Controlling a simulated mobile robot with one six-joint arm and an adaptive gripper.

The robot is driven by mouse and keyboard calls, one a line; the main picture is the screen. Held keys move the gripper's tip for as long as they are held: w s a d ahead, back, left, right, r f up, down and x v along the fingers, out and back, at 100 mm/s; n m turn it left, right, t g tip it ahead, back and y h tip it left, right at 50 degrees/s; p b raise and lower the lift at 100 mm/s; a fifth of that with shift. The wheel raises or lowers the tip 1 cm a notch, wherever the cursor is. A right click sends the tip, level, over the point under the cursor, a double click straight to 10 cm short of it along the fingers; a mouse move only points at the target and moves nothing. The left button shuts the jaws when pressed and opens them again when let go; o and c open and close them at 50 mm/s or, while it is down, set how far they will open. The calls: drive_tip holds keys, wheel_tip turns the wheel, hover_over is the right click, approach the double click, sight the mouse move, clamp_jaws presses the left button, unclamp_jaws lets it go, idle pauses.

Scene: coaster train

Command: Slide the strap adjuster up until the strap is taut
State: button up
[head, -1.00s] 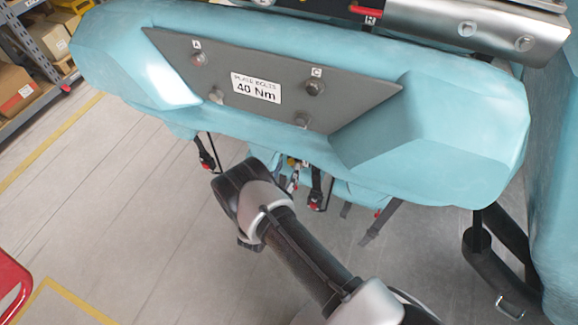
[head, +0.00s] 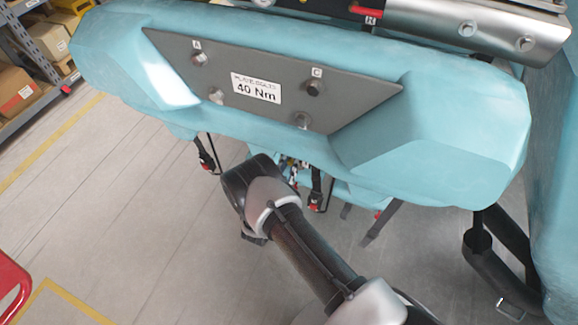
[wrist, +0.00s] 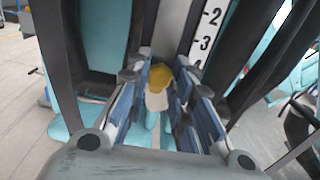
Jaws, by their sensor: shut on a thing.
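In the wrist view my gripper (wrist: 162,82) is closed around a small yellow piece with a pale lower part, which looks like the strap adjuster (wrist: 160,76). A pale grey strap or band (wrist: 174,28) runs up beyond it. Beside the band is a white scale (wrist: 207,32) with black marks and the numbers 2, 3 and a partly covered one. I cannot tell how taut the strap is. In the head view the gripper and the adjuster are hidden by my arm and the seat.
A teal seat part (head: 440,130) with a grey bolted plate (head: 330,100) hangs over my arm. Black straps with red-ended buckles (head: 315,190) dangle below it. A black bracket (head: 497,255) stands at right. Shelves with boxes (head: 15,90) are at far left, and open floor lies left.

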clamp_jaws()
wheel_tip(320, 180, up, 3)
drive_tip(key=shift+r+p, duration=0.1)
drive_tip(key=shift+p, duration=0.55)
drive_tip(key=o, duration=0.7)
unclamp_jaws()
drive_tip(key=shift+o, duration=0.2)
drive_tip(key=v, duration=1.2)
